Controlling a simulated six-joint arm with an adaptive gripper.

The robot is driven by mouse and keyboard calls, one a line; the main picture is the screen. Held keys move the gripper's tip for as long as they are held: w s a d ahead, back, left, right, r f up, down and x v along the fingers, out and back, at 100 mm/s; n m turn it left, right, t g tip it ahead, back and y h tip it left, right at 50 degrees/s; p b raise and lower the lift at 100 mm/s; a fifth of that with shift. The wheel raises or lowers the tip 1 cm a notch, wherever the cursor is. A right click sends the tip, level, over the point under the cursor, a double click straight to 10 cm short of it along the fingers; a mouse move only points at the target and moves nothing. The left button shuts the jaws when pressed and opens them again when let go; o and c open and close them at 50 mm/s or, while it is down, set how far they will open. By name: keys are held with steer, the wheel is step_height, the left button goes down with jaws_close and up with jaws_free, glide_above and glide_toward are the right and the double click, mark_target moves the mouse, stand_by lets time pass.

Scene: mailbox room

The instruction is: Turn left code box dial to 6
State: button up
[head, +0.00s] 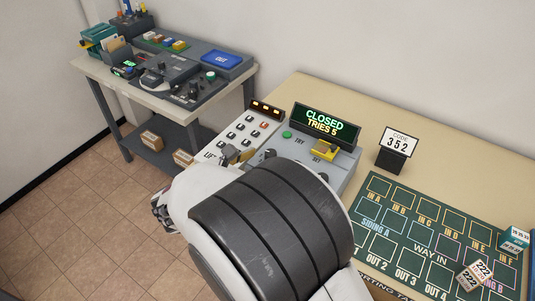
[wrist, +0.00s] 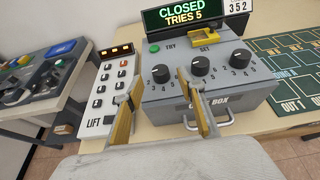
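The grey code box (wrist: 220,100) stands on the table with three black dials in a row on its sloped top. The left dial (wrist: 161,74) is at the left end, beside the middle dial (wrist: 200,67) and right dial (wrist: 238,59). Small numbers ring each dial; I cannot read the left dial's setting for sure. My gripper (wrist: 165,94) is open and empty, its two yellowish fingers pointing toward the left dial from the front, one to each side in the picture. I see no contact.
The display (head: 325,121) reads CLOSED, TRIES 5. A green TRY button (head: 287,135) and yellow SET switch (head: 325,150) sit behind the dials. The white LIFT keypad (head: 243,133) stands close on the left. A card (head: 397,144) reads CODE 352. A green siding board (head: 420,235) lies right.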

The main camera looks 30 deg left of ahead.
mark_target(269, 154)
steer(key=shift+x, duration=2.35)
steer(key=c, duration=1.1)
